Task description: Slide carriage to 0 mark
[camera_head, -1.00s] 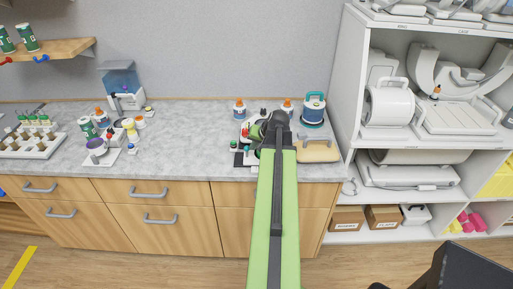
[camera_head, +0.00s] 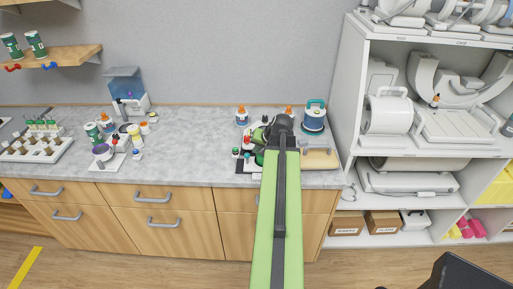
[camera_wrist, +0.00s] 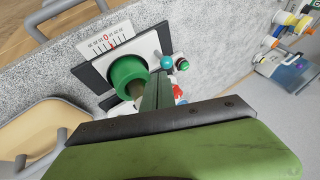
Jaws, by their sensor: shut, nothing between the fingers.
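The scale (camera_wrist: 104,39), a white plate with black ticks and a red 0 near its middle, shows in the wrist view at upper left. A green ring-shaped part (camera_wrist: 129,72), which looks like the carriage, sits beside it on a dark-edged base (camera_wrist: 88,74). A small red mark lies at the scale's lower edge close to the 0; its exact reading is too small to tell. My gripper (camera_wrist: 160,32) is shut and empty, its fingers just right of the green part; I cannot tell whether they touch. In the head view my arm hides most of the device.
A tan board with a grey handle (camera_wrist: 32,133) lies left of the device in the wrist view. Small knobs and bottles stand to its right.

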